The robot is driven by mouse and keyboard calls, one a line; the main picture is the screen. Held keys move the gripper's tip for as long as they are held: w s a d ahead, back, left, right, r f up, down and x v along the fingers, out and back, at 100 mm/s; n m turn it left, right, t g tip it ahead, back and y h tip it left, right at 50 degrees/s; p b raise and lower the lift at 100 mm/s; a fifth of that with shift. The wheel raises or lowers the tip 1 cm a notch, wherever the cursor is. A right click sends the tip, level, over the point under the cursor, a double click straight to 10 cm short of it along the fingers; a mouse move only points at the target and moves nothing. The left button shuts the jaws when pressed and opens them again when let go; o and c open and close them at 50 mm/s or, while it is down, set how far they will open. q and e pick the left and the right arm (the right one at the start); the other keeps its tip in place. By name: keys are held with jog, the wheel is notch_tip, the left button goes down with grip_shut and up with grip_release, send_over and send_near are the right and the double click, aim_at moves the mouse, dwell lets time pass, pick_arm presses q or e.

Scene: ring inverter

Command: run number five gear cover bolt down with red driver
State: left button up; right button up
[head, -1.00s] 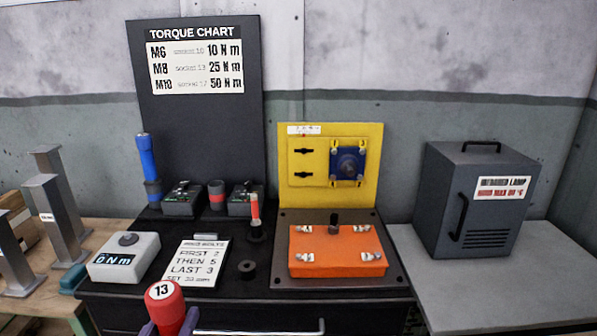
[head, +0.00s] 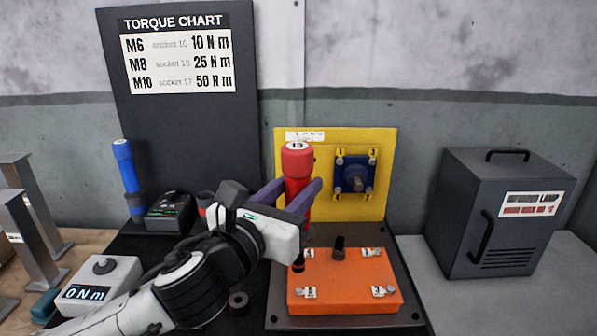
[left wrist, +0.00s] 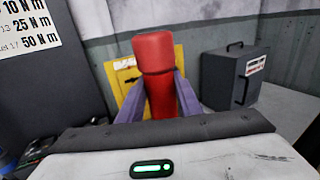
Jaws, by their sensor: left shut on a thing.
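The red driver (head: 297,163), marked 13 on its cap, stands roughly upright in my left gripper (head: 299,187). The purple fingers are shut on its body; the left wrist view also shows the driver (left wrist: 155,65) between them. The driver's dark lower end is by the back left corner of the orange gear cover (head: 345,277), near the back left bolt (head: 309,254). I cannot tell whether it touches the bolt. Other bolts sit at the back right (head: 372,253), front left (head: 308,293) and front right (head: 383,291). Their numbers are too small to read. My right gripper is out of view.
A dark knob (head: 339,247) stands up behind the cover's middle. The yellow panel (head: 385,165) with a blue unit (head: 354,176) rises behind. A blue driver (head: 126,165) and torque readout (head: 97,283) are at left. My arm hides the bolt-order card.

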pick_arm(q)
jog(key=shift+w+d+r, duration=0.15)
jog(key=shift+w+r, duration=0.05)
jog(key=shift+r, duration=0.3)
jog(key=shift+s, duration=0.15)
jog(key=shift+f+b, duration=1.6)
jog(key=shift+f, duration=1.7)
jog(key=shift+r, duration=0.2)
jog(key=shift+p, duration=0.35)
jog(key=shift+s+f+b, duration=0.1)
jog(key=shift+f+b, duration=0.55)
jog(key=shift+f, duration=0.85)
